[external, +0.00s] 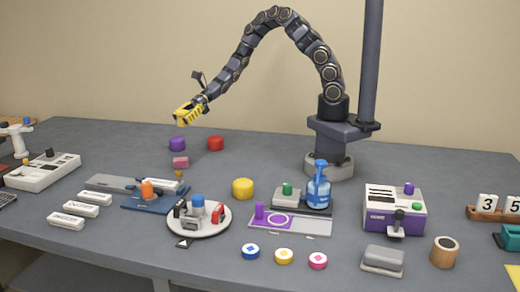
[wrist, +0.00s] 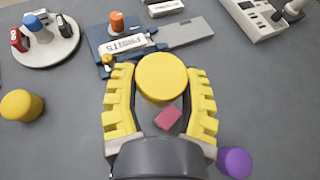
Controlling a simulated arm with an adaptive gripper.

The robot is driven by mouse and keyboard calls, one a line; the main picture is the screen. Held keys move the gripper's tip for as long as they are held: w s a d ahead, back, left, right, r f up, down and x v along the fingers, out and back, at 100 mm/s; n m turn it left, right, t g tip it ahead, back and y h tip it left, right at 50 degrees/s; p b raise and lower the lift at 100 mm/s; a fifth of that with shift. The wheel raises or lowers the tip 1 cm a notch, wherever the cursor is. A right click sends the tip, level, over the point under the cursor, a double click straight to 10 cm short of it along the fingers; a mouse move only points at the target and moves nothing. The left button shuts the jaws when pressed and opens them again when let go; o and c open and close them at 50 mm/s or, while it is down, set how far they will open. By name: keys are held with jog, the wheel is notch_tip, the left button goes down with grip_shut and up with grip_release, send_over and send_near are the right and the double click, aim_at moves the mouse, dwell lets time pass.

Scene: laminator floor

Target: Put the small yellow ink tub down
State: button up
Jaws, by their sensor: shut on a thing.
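My gripper (external: 186,114) is raised well above the table at the back left in the external view. In the wrist view its yellow toothed fingers (wrist: 161,92) are shut on a round yellow tub (wrist: 162,76), held near the fingertips. In the external view the held tub blends with the yellow fingers. Another yellow tub (external: 243,188) stands on the table right of the blue press; it also shows at the left of the wrist view (wrist: 21,105).
A pink block (external: 181,162) lies on the table, with purple (external: 177,144) and red (external: 216,143) tubs behind it. A blue press with an orange knob (external: 148,190) and a round white stamp tray (external: 177,228) stand in front.

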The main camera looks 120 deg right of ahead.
jog(key=w+d+m+h, duration=0.3)
jog(key=d+m+h, duration=0.2)
jog(key=d, duration=0.2)
jog(key=m+h, duration=0.1)
send_over(136, 161)
jog(key=s, duration=0.1)
jog(key=f, duration=1.1)
jog(key=shift+a, duration=0.4)
jog(key=shift+w+d+f+h, duration=0.2)
jog(key=shift+w+h, duration=0.05)
jog(key=shift+h, duration=0.05)
jog(key=shift+w+d+f, duration=0.1)
jog(key=shift+w+f, duration=0.05)
jog(key=shift+f, duration=0.8)
jog(key=shift+w+f, duration=0.1)
jog(key=shift+f, duration=0.85)
jog(key=o, duration=1)
jog(key=shift+f, duration=0.15)
jog(key=shift+o, duration=0.2)
